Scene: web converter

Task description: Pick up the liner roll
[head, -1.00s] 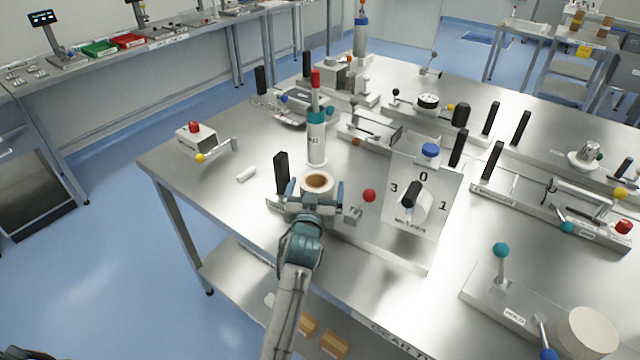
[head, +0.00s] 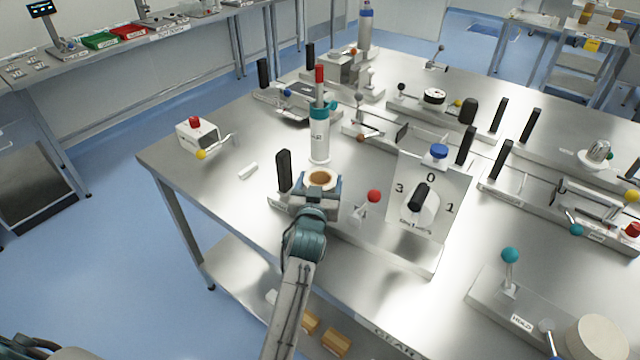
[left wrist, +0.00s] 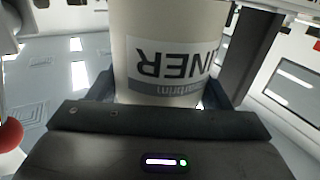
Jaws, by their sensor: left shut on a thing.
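The liner roll (left wrist: 170,40) is a cream roll with a white label reading "LINER", upside down in the left wrist view. In the head view its top, with a brown core, is the liner roll (head: 321,179) at the middle of the bench. My left gripper (head: 319,190) is shut on the roll, with a finger on each side of it; it fills the lower part of the left wrist view (left wrist: 168,92). The roll's lower part is hidden behind the gripper in the head view, so I cannot tell whether it touches the stand below.
A black upright post (head: 284,170) stands close left of the roll. A white cylinder with a teal collar (head: 319,140) stands behind it. A red-knobbed lever (head: 374,196) and a dial panel (head: 428,200) stand to the right. The bench's left front is mostly clear.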

